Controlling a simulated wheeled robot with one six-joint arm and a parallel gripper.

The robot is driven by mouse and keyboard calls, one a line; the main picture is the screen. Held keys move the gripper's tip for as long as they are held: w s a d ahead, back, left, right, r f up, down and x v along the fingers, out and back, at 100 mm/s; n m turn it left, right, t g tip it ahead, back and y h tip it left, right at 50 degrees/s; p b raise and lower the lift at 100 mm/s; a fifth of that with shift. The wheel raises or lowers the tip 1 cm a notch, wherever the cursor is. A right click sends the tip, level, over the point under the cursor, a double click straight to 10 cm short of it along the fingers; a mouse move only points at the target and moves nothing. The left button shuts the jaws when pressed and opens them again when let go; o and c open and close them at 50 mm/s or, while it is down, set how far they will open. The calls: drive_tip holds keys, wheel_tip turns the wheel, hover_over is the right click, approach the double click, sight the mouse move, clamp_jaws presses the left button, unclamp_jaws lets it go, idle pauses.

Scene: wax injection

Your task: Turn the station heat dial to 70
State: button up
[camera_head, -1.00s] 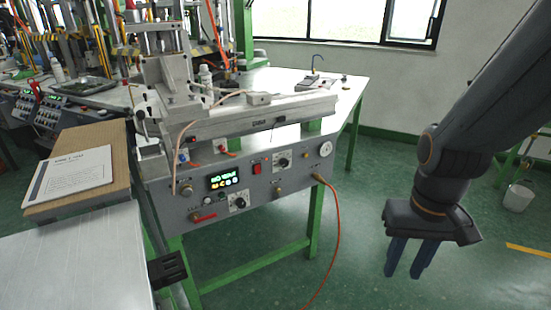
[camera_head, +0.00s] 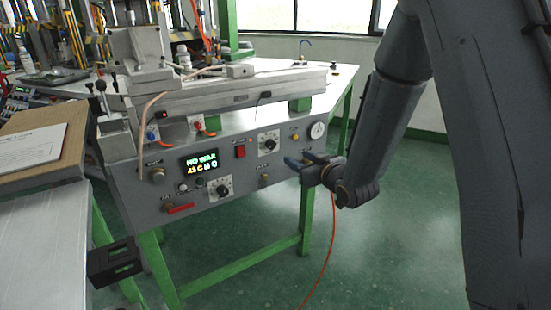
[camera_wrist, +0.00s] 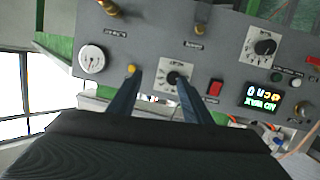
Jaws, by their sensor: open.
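The grey station panel (camera_head: 205,160) carries two dials with black knobs on pale scales. The upper dial (camera_head: 269,143) is beside a red switch (camera_head: 240,151); the lower dial (camera_head: 220,187) is below the lit display (camera_head: 203,162). Their labels and settings are too small to read, so I cannot tell which one is the heat dial. My gripper (camera_head: 298,158) is open and empty in front of the panel's right part. In the wrist view, the upper dial (camera_wrist: 173,78) appears between the fingertips, nearer the right finger; contact is not visible. The lower dial (camera_wrist: 264,46) is at upper right.
A round gauge (camera_head: 317,130) and a yellow button (camera_head: 295,137) are close to my gripper. A brass knob (camera_head: 265,178) and a red-handled valve (camera_head: 180,208) stick out of the panel. An orange hose (camera_head: 328,250) hangs below. Floor space in front is clear.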

sight(273, 146)
drive_tip(key=w+a+y, duration=0.1)
drive_tip(key=w+a, duration=0.2)
drive_tip(key=a, duration=0.1)
drive_tip(key=w+a+n+t+y+b, duration=0.1)
drive_tip(key=w+a, duration=0.3)
drive_tip(key=shift+y, duration=0.4)
drive_tip(key=shift+d, duration=0.1)
drive_tip(key=c, duration=1.1)
drive_tip(key=shift+o, duration=0.2)
